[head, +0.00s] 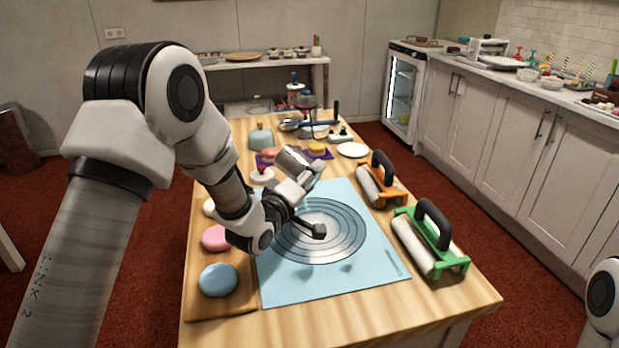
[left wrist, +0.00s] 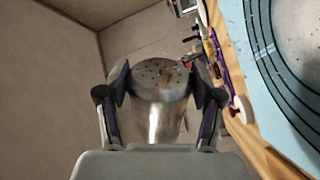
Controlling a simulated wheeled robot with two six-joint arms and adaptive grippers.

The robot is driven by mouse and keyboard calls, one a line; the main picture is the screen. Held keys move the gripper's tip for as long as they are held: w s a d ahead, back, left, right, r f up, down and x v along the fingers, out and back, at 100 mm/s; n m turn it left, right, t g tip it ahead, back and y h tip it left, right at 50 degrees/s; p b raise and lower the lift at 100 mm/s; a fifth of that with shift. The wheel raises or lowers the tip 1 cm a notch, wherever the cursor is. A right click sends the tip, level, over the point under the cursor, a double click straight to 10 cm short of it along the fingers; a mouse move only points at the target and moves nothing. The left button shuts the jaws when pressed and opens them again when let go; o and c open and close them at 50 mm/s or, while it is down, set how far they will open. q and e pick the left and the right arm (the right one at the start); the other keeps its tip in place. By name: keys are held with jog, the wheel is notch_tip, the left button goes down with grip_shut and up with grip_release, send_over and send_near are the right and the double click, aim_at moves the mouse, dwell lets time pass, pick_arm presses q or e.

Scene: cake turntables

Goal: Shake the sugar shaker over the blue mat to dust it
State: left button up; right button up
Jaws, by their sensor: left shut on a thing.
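My left gripper (head: 303,172) is shut on the metal sugar shaker (head: 291,160). It holds the shaker tilted in the air, near the back left part of the blue mat (head: 335,284) in the head view. In the left wrist view, the shaker (left wrist: 158,115) sits between both fingers, and its top with small holes (left wrist: 162,72) shows. The mat also shows at the right of that view (left wrist: 240,45). My right gripper is out of view.
Several items, including a white plate (head: 353,150), crowd the table's back.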

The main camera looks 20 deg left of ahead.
pick_arm(q)
jog(key=w+a+p, duration=0.1)
jog(key=w+a, duration=0.3)
jog(key=w, duration=0.1)
jog(key=s, duration=0.1)
jog(key=s+a, duration=0.2)
jog(key=shift+s+a+f, duration=0.1)
jog(key=shift+s+f, duration=0.15)
jog(key=shift+f, duration=0.05)
jog(key=s+d+r, duration=0.1)
jog(key=s+d, duration=0.6)
jog(key=s, duration=0.2)
jog(key=w+d+f, duration=0.1)
jog(key=w+d, duration=0.5)
jog(key=w, duration=0.3)
jog(key=w+a+r+p, duration=0.15)
jog(key=w+a, duration=0.25)
jog(key=a, duration=0.6)
jog(key=s+d, duration=0.1)
jog(key=s+d+f, duration=0.1)
jog(key=s, duration=0.1)
jog(key=s+d+b, duration=0.1)
jog(key=s, duration=0.1)
jog(key=shift+s+d+f, duration=0.15)
jog(key=shift+s+f, duration=0.1)
jog(key=shift+s+d, duration=0.15)
jog(key=shift+s, duration=0.35)
